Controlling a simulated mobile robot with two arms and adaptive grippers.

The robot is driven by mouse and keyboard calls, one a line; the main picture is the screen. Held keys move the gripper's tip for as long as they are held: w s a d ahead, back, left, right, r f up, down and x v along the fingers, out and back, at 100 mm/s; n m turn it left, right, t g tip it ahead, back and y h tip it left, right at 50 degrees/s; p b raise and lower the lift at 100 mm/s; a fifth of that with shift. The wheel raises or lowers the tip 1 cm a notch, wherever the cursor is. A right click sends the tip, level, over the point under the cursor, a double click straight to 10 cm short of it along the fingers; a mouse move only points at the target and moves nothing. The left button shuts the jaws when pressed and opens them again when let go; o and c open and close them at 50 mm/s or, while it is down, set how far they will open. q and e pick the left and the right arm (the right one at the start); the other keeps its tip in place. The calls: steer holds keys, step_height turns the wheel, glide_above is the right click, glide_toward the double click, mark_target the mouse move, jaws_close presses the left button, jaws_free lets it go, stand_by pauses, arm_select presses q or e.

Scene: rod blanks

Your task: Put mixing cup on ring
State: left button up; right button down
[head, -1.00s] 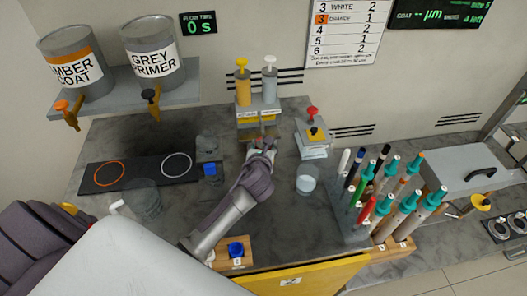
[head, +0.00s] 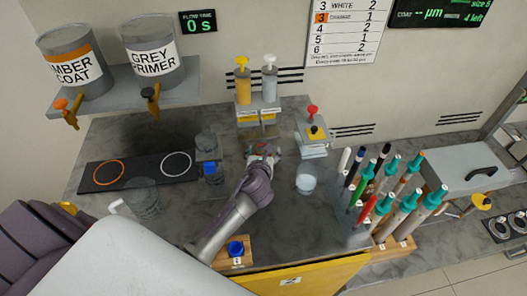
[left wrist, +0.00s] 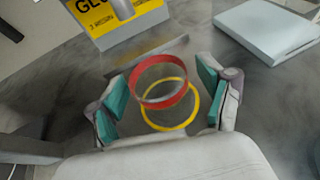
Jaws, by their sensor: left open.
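In the left wrist view a round thing with a red rim (left wrist: 162,59) stands between my fingers. It looks like a clear mixing cup, but its walls hardly show. A yellow ring (left wrist: 193,110) shows around or under its lower part; I cannot tell if it is on the bench or part of the cup. My left gripper (left wrist: 163,92) is open around it, with a gap on both sides. In the head view my left gripper (head: 264,153) is in front of the pump dispenser and mostly hides the cup. My right gripper is not in view.
A black mat (head: 134,173) at the left bears an orange ring (head: 109,173) and a white ring (head: 176,165). A clear jug (head: 146,200) stands before it. The pump dispenser (head: 258,112) is behind, a clear cup (head: 306,181) and pen rack to the right.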

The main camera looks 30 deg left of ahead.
arm_select(q)
steer(key=shift+r, duration=0.1)
steer(key=v, duration=1.2)
